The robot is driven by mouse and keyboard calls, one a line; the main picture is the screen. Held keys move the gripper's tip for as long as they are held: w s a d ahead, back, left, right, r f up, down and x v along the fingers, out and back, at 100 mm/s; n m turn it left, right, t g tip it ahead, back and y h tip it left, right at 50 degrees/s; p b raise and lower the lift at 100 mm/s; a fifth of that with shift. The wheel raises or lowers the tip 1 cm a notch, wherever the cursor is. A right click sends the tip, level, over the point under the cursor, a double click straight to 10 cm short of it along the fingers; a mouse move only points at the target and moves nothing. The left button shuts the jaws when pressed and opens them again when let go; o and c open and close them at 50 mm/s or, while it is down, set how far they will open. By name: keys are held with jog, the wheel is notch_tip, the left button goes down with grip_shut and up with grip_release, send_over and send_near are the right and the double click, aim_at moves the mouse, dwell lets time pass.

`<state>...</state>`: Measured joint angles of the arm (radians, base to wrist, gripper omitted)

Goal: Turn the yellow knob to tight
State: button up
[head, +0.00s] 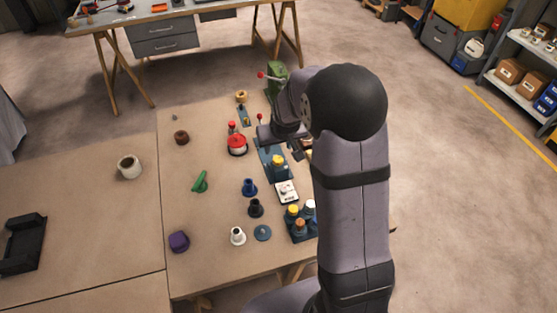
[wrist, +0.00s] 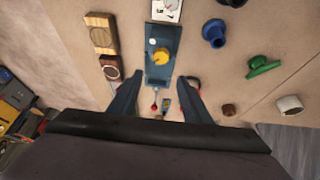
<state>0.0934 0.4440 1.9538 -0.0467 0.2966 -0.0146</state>
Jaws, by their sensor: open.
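The yellow knob (head: 278,160) stands on a long blue panel (head: 281,178) near the right side of the table. In the wrist view the knob (wrist: 161,55) sits near the middle of the panel (wrist: 159,74), with a small white part (wrist: 153,41) beside it. Any tight mark is too small to read. My gripper (head: 297,150) is over the panel area, beside the knob in the head view. In the wrist view my gripper (wrist: 161,80) is open and empty, its fingers apart on either side of the panel's lower end. The knob is beyond the fingertips, not between them.
A white plate with a dial (head: 287,190) adjoins the panel. A red-topped piece (head: 237,146), green handle (head: 200,181), blue flanged piece (head: 249,187) and tray of capped bottles (head: 300,228) stand nearby. Wooden blocks (wrist: 101,32) lie left of the panel. The table's left part is mostly clear.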

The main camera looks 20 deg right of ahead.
aim_at(278, 159)
jog(key=shift+s+f+m+g, duration=0.35)
jog(key=shift+s+m+g, duration=0.05)
jog(key=shift+s+m, duration=0.3)
jog(key=shift+w, duration=0.1)
jog(key=shift+p+x, duration=1)
jog(key=shift+x, duration=2.65)
jog(key=c, duration=1)
